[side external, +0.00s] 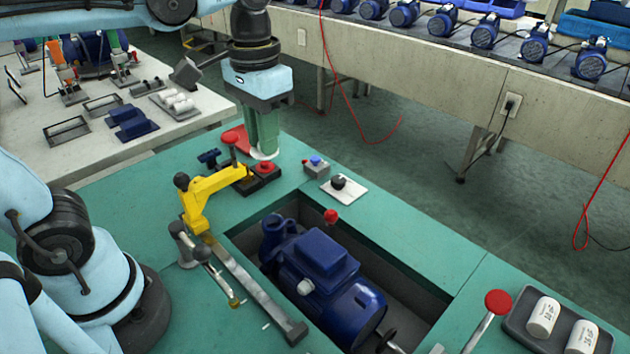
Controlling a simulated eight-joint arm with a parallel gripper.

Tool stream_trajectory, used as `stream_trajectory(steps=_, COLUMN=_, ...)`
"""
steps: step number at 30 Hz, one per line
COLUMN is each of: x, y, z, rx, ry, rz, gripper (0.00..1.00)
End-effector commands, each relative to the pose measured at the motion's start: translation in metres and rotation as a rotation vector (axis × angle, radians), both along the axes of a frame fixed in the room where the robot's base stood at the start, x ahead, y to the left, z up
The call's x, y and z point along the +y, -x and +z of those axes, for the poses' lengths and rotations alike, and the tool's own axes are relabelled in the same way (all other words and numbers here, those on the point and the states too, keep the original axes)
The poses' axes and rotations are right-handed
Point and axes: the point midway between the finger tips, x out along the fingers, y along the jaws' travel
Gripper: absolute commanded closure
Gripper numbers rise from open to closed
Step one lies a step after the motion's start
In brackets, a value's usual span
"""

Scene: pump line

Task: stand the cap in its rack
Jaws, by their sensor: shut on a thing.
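My gripper (264,143) points straight down at the back edge of the green bench, its green fingers shut. A pale thing (263,156) shows at the fingertips; I take it to be the held cap, but the fingers hide most of it. I cannot tell whether its lower end touches the bench. Two white labelled cylinders (543,317) lie in a dark tray (515,321) at the lower right. I cannot tell which thing is the cap's rack.
A blue pump motor (318,262) sits in a recess in front. A red-knobbed lever (497,302) stands beside the tray.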

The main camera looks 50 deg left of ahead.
Motion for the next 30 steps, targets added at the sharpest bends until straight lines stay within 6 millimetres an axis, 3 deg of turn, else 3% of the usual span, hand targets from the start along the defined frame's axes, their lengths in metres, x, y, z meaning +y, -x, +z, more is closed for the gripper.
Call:
stream_trajectory(steps=8, x=0.058, y=-0.029, z=0.003, rx=0.000, ry=0.000, rz=0.161, gripper=1.00)
stream_trajectory(steps=15, x=0.136, y=-0.047, z=0.004, rx=0.000, ry=-0.001, rz=0.346, gripper=1.00)
stream_trajectory(steps=21, x=0.190, y=-0.048, z=0.001, rx=0.000, ry=0.000, rz=0.460, gripper=1.00)
stream_trajectory(steps=26, x=0.224, y=-0.045, z=-0.001, rx=0.001, ry=0.000, rz=0.530, gripper=1.00)
stream_trajectory(steps=30, x=0.222, y=-0.045, z=-0.021, rx=0.001, ry=0.000, rz=0.525, gripper=1.00)
